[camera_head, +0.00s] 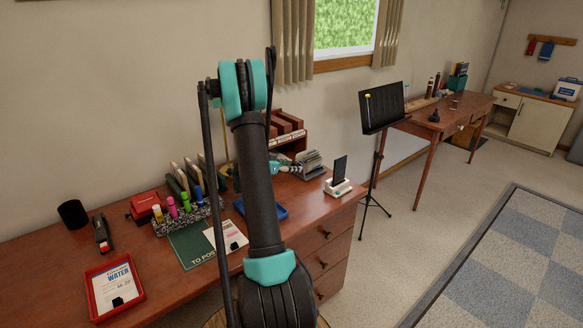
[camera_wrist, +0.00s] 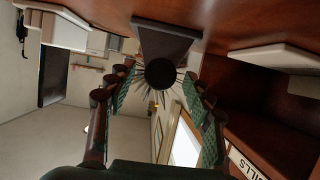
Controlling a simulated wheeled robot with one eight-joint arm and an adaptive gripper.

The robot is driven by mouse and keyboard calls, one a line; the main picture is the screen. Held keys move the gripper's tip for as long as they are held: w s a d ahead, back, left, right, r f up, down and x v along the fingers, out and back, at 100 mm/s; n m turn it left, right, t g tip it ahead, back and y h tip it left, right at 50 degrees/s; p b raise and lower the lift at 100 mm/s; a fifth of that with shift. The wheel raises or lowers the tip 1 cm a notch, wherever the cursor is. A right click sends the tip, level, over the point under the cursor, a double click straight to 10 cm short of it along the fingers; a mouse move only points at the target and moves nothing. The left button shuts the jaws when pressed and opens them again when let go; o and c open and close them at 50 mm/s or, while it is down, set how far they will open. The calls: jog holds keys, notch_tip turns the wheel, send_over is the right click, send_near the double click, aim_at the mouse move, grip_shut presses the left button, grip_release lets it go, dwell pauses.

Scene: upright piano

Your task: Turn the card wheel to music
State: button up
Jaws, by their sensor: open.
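The card wheel (camera_head: 312,160) stands on the desk, a grey fan of cards on a stand, partly covered by my gripper in the head view. In the wrist view its round dark knob (camera_wrist: 160,73) faces me, with thin card edges radiating behind it and a dark base beside it. My gripper (camera_head: 291,167) is at the knob side of the wheel, low over the desk. In the wrist view my gripper (camera_wrist: 156,80) is open, with one green-padded finger on each side of the knob. Gaps show beside the knob; contact cannot be told.
A phone on a white stand (camera_head: 339,178) is right of the wheel. A wooden rack (camera_head: 286,130) stands behind. A blue tray (camera_head: 275,208), marker holder (camera_head: 188,215) and red tray (camera_head: 90,292) lie leftward. A music stand (camera_head: 382,108) is beyond the desk.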

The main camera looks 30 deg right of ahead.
jog(key=shift+d, duration=0.1)
jog(key=c, duration=1.1)
jog(key=shift+c, duration=0.2)
jog(key=n+g, duration=0.1)
jog(key=n, duration=0.1)
jog(key=n+g, duration=0.2)
jog(key=shift+w+f+n, duration=0.15)
jog(key=shift+w+n, duration=0.15)
jog(key=shift+w, duration=0.05)
jog(key=n+g+h, duration=0.1)
jog(key=n, duration=0.1)
jog(key=shift+w+f+n, duration=0.1)
jog(key=shift+n, duration=0.2)
jog(key=shift+f+n+g+h, duration=0.1)
jog(key=shift+n+g+h, duration=0.4)
jog(key=shift+n+g, duration=0.65)
jog(key=shift+n+t, duration=0.25)
jog(key=shift+n, duration=0.1)
